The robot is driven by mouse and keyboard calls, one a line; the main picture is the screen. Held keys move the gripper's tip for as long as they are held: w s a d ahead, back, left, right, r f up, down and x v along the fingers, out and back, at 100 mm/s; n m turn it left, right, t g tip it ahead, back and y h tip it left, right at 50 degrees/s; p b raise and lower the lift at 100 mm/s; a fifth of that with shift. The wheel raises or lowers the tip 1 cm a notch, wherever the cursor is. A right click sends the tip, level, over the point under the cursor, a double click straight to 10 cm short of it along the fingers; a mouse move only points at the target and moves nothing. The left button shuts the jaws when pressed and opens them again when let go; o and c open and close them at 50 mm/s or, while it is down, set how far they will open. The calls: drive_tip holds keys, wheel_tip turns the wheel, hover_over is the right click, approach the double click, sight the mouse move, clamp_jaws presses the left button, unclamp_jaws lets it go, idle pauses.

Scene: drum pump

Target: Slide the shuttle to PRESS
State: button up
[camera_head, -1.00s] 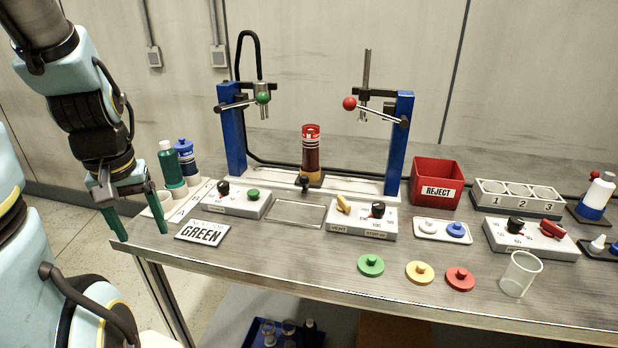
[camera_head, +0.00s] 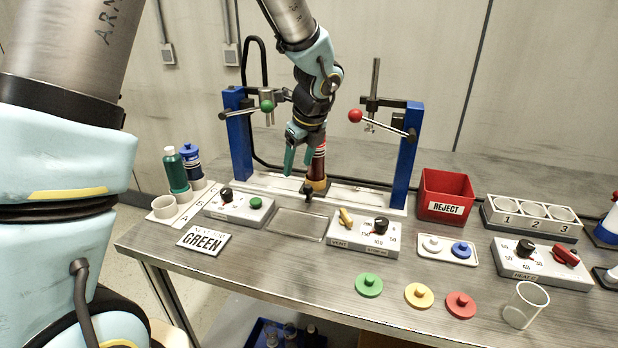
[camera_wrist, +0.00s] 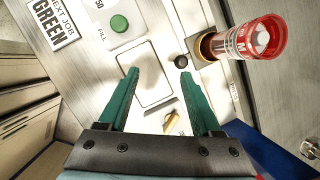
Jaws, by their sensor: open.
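The shuttle (camera_head: 318,188) is a small brown-orange block on the pale rail (camera_head: 352,197) between two blue posts. A black knob (camera_head: 308,191) is at the shuttle's front; the knob (camera_wrist: 181,61) and cylinder (camera_wrist: 250,40) also show in the wrist view. My gripper (camera_head: 299,160) is open and empty, its green fingers above and in front of the knob. In the wrist view, the knob lies just beyond the right fingertip, apart from the fingers (camera_wrist: 159,75).
The left post (camera_head: 238,140) has a green-ball lever (camera_head: 267,106); the right post (camera_head: 407,150) has a red-ball lever (camera_head: 355,116). Control boxes (camera_head: 240,207) and (camera_head: 362,235) stand in front of the rail, with an empty framed plate (camera_head: 297,224) between. The red reject bin (camera_head: 446,192) is to the right.

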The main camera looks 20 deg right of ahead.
sight(309, 187)
drive_tip(key=d+m, duration=0.3)
drive_tip(key=d, duration=0.2)
drive_tip(key=shift+t, duration=0.3)
drive_tip(key=x, duration=0.3)
drive_tip(key=p+x, duration=0.1)
drive_tip(key=x, duration=0.3)
drive_tip(key=p+x, duration=0.1)
drive_tip(key=x, duration=0.2)
drive_tip(key=shift+s+a+f, duration=0.2)
drive_tip(key=shift+s+f, duration=0.1)
clamp_jaws()
idle(0.4)
